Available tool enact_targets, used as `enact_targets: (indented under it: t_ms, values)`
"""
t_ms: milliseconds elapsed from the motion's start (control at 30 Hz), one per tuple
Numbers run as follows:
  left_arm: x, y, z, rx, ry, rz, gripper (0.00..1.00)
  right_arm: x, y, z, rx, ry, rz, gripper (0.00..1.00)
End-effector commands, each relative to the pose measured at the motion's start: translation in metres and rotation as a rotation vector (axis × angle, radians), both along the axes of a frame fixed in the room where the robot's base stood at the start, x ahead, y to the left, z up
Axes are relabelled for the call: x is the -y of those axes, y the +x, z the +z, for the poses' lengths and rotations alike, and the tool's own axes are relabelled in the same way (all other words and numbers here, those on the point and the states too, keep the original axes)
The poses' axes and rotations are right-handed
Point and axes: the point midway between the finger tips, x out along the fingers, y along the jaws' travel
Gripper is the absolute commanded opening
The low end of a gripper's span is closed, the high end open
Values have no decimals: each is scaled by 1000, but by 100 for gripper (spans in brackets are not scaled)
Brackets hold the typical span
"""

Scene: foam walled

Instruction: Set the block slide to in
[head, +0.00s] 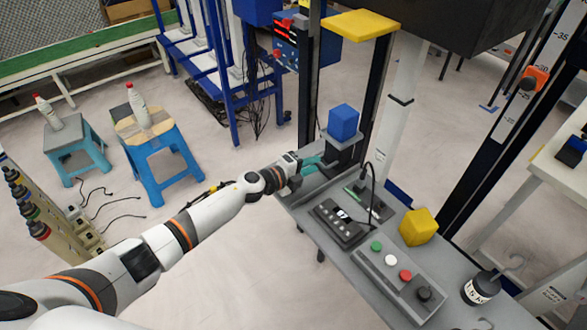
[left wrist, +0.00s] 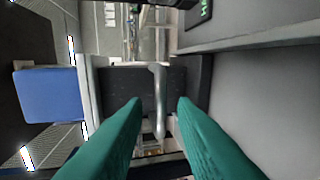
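The blue block (head: 343,122) sits on a light grey plate of the slide (head: 331,138), above a dark base at the far end of the grey bench. It also shows at the left of the left wrist view (left wrist: 48,94). My left gripper (head: 312,166) is at the slide's near side, its teal fingers pointing at the dark base. In the left wrist view its fingers (left wrist: 160,103) are apart, with the grey bar handle (left wrist: 158,100) showing in the gap; I see no contact. I cannot tell the slide's setting. My right gripper is not in view.
A yellow plate (head: 359,25) overhangs the block between dark posts. Blue stools (head: 160,165) stand left on open floor.

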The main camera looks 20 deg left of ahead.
Motion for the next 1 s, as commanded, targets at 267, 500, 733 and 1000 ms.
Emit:
enact_targets:
  t_ms: [267,500,733,1000]
  values:
    - [-34,-44,12,-2,2,-1,25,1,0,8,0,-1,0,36]
    - [-47,-60,17,-1,0,0,25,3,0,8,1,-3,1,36]
    - [-48,-61,17,-1,0,0,25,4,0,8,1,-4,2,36]
    - [-48,-61,17,-1,0,0,25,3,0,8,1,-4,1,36]
